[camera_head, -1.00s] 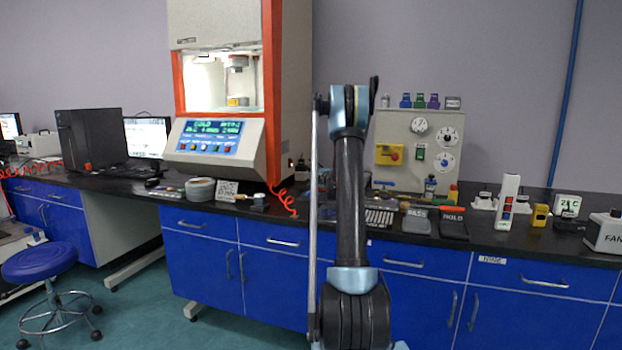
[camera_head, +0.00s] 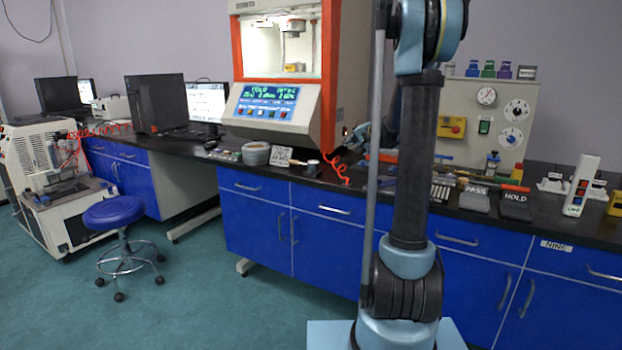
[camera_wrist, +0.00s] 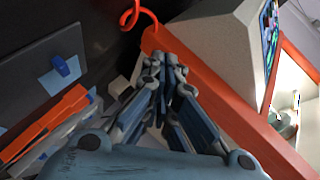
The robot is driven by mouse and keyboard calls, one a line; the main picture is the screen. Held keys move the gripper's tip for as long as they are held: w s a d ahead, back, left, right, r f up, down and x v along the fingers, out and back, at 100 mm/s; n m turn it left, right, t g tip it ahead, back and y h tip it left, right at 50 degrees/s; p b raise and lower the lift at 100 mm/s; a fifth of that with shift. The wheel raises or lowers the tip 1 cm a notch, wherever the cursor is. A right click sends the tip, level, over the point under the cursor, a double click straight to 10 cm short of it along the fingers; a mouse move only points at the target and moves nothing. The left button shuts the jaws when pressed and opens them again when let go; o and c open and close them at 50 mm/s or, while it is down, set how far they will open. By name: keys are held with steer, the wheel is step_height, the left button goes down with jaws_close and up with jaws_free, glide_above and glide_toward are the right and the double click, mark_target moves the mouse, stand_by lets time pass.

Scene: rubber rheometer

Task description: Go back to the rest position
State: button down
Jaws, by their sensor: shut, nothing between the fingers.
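My gripper (camera_wrist: 164,68) shows in the wrist view with its fingers drawn together and nothing held between them. It is beside the orange-red frame edge of the rheometer (camera_wrist: 228,110), which slants down to the right; I cannot tell whether they touch. In the head view the rheometer (camera_head: 285,105) stands on the black bench, its screen lit. My arm stands upright in front of the bench, right of the rheometer, and hides part of the bench top. I cannot make out the gripper clearly in the head view.
A coiled red cord (camera_head: 337,168) hangs by the rheometer's lower right corner. The bench (camera_head: 225,155) carries small tools, a PASS block (camera_head: 474,198) and a HOLD block (camera_head: 514,207). A blue stool (camera_head: 113,212) stands on open green floor at left.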

steer(key=s+a+f+n+g, duration=0.1)
steer(key=s+a+n+g, duration=0.25)
steer(key=s, duration=1.15)
steer(key=s+d+f+n+g+h, duration=0.1)
steer(key=s+f, duration=0.4)
steer(key=s, duration=0.8)
steer(key=s+d+f+n+g+h, duration=0.2)
steer(key=s+f, duration=0.4)
steer(key=s, duration=0.7)
steer(key=s+d+f+n+g+h, duration=0.1)
steer(key=s+f, duration=0.5)
steer(key=s, duration=0.8)
steer(key=shift+d+g+h, duration=0.9)
steer(key=shift+g+h, duration=0.15)
steer(key=shift+h, duration=0.05)
